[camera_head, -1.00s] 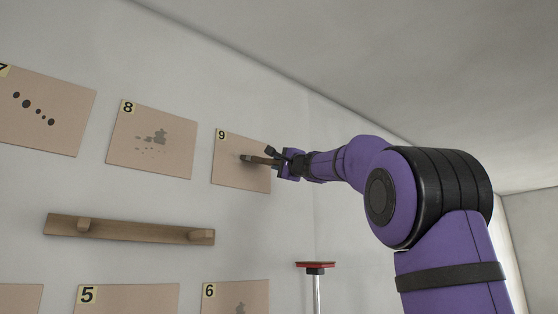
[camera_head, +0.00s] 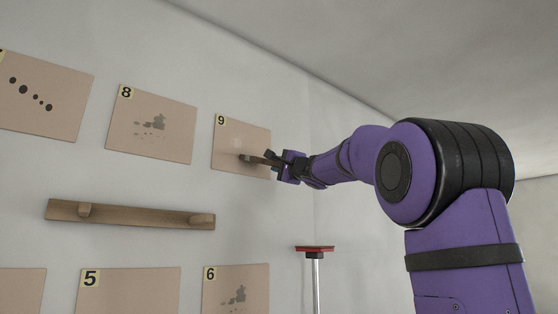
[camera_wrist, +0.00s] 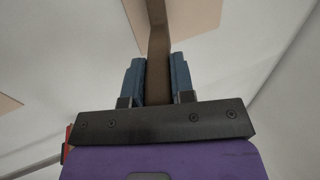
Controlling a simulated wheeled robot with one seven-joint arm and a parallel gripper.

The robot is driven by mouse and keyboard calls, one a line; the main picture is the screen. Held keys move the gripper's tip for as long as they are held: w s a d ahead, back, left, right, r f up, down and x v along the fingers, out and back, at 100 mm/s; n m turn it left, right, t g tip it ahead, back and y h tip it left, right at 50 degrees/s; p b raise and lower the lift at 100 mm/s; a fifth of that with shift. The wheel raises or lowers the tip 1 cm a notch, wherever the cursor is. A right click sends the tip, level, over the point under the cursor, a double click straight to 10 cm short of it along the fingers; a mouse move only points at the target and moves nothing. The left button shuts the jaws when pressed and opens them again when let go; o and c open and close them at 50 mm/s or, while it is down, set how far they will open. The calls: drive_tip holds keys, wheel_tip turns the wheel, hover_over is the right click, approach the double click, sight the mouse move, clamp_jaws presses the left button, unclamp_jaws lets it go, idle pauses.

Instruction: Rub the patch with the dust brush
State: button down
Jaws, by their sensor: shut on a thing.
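My gripper (camera_head: 279,165) is at the right side of panel 9 (camera_head: 228,134) on the wall. It is shut on the wooden handle of the dust brush (camera_head: 254,159). In the wrist view the brown handle (camera_wrist: 158,65) runs between the two blue-grey fingers of my gripper (camera_wrist: 158,80). The brush's dark end reaches over the lower middle of panel 9. I cannot tell whether it touches the surface. A faint pale area shows on panel 9 above the brush; any patch beneath the brush is hidden.
Panel 8 (camera_head: 118,140) with grey smudges and panel 7 (camera_head: 60,112) with dark dots hang to the left. A wooden rail with two pegs (camera_head: 130,217) is below them. Panels 5 (camera_head: 130,295) and 6 (camera_head: 225,280) are lower. A red-topped stand (camera_head: 315,249) stands below my arm.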

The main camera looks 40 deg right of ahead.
drive_tip(key=shift+f, duration=0.25)
drive_tip(key=shift+r, duration=4.5)
drive_tip(key=shift+f, duration=4.5)
drive_tip(key=s, duration=0.7)
drive_tip(key=shift+d, duration=0.1)
